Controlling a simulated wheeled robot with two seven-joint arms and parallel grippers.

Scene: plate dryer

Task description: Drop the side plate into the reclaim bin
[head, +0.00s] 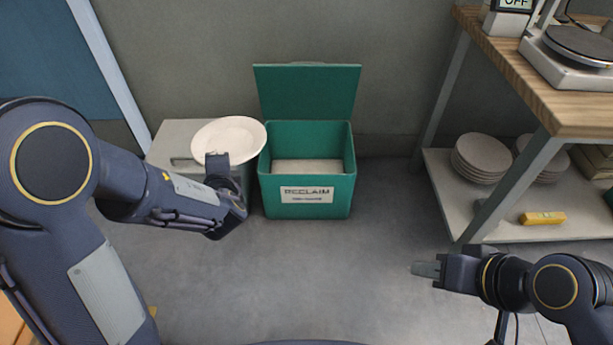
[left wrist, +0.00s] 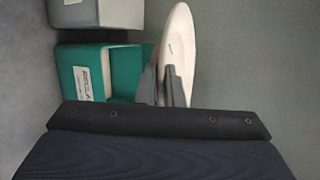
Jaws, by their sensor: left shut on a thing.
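The side plate (head: 228,138) is white and round, held up near the left rim of the reclaim bin in the head view. My left gripper (head: 217,166) is shut on its near edge. In the left wrist view the plate (left wrist: 178,50) stands edge-on between the fingers (left wrist: 163,85). The green reclaim bin (head: 305,197) has its lid raised and a RECLAIM label on its front. Something pale lies inside it. The bin also shows in the left wrist view (left wrist: 120,68). My right gripper (head: 428,269) is at the lower right, away from the bin; its jaw gap is unclear.
A grey box (head: 172,143) stands left of the bin, partly behind the plate and my left arm. At right, a wood-topped table (head: 560,105) has a lower shelf with stacked plates (head: 481,158) and a yellow item (head: 542,218). The floor before the bin is clear.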

